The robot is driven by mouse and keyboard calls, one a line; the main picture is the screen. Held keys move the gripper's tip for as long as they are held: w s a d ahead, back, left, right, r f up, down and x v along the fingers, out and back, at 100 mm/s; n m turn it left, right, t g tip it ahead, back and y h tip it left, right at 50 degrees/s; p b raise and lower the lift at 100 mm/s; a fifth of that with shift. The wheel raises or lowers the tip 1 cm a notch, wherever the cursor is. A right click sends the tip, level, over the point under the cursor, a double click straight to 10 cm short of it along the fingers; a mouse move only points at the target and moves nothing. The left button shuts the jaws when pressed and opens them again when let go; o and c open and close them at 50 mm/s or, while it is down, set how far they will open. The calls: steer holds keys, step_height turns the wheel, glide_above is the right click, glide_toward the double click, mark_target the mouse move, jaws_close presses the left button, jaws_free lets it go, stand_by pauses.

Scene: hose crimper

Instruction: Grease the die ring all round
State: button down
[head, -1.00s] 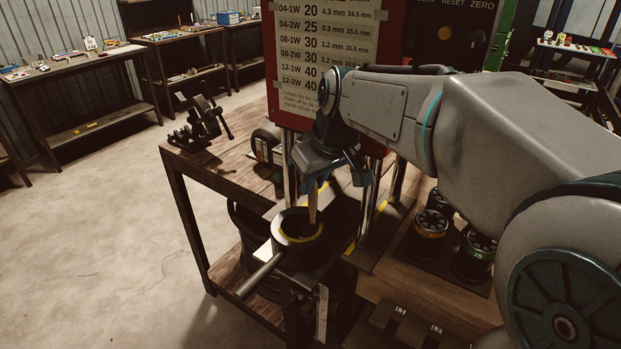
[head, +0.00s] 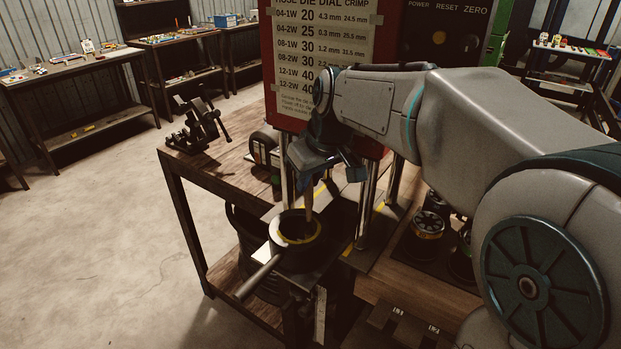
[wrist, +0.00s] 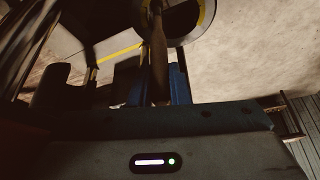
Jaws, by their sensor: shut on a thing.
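The die ring (head: 276,229) is a dark, thick ring with a pale bar handle pointing toward the front left. It sits on a plate between the press columns, and part of it shows at the top of the wrist view (wrist: 177,36). A yellow band of grease shows on the inner wall at its left and front; the wall behind the brush is hidden. My gripper (head: 312,179) is above the ring, its blue fingers shut on a wooden-handled brush (head: 309,197). The brush (wrist: 157,45) points down into the ring's opening near its far right side; its tip is hard to make out.
The red press (head: 292,105) with a die chart stands behind, its shiny columns close around my gripper. Dies (head: 428,224) stand on the bench at right. A vise-like tool (head: 198,125) is on the bench at left. Open floor lies to the left.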

steer(key=shift+w+r, duration=0.15)
steer(key=shift+w, duration=0.15)
